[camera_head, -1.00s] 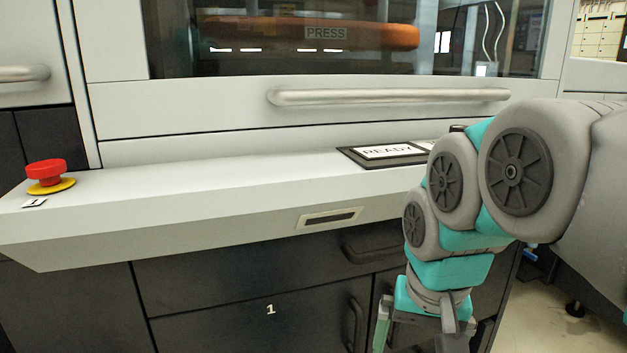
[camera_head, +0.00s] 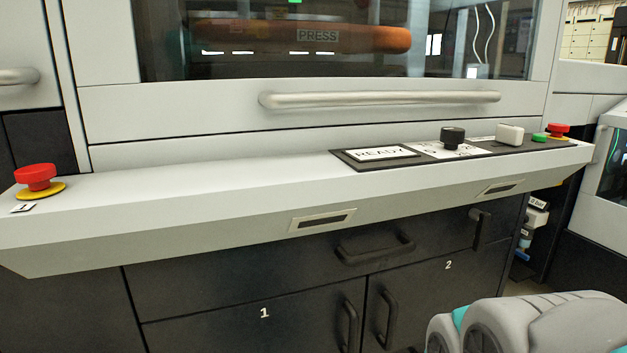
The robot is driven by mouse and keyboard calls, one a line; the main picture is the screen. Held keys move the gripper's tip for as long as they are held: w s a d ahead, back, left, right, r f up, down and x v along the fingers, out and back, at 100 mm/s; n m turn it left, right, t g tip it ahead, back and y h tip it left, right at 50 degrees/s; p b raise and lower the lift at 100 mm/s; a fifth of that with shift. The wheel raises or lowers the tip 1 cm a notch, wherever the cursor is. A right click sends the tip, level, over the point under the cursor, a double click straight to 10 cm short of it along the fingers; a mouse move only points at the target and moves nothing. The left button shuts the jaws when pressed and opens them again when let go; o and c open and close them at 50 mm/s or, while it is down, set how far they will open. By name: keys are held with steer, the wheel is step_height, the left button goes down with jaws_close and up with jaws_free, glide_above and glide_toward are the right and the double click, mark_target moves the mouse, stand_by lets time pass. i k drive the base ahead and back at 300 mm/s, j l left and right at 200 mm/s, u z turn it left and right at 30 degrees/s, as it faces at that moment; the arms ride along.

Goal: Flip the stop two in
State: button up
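A red mushroom stop button (camera_head: 36,177) on a yellow base sits at the left end of the sloped console, with a small tag (camera_head: 23,208) in front of it that seems to read 1. A second red stop button (camera_head: 558,130), also with yellow at its base, sits at the far right end of the console. Its tag, if any, cannot be read. Whether either button is pressed in cannot be told. My gripper is out of view; only grey and teal links of my arm show at the bottom right.
Between the stops, the console (camera_head: 190,187) carries a READY display (camera_head: 382,154), a black knob (camera_head: 453,137), a pale switch block (camera_head: 509,134) and a green button (camera_head: 539,137). A long handle (camera_head: 380,98) crosses the press front above. Dark cabinets with handles (camera_head: 375,246) lie below.

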mark_target(558, 129)
steer(key=z, duration=1.1)
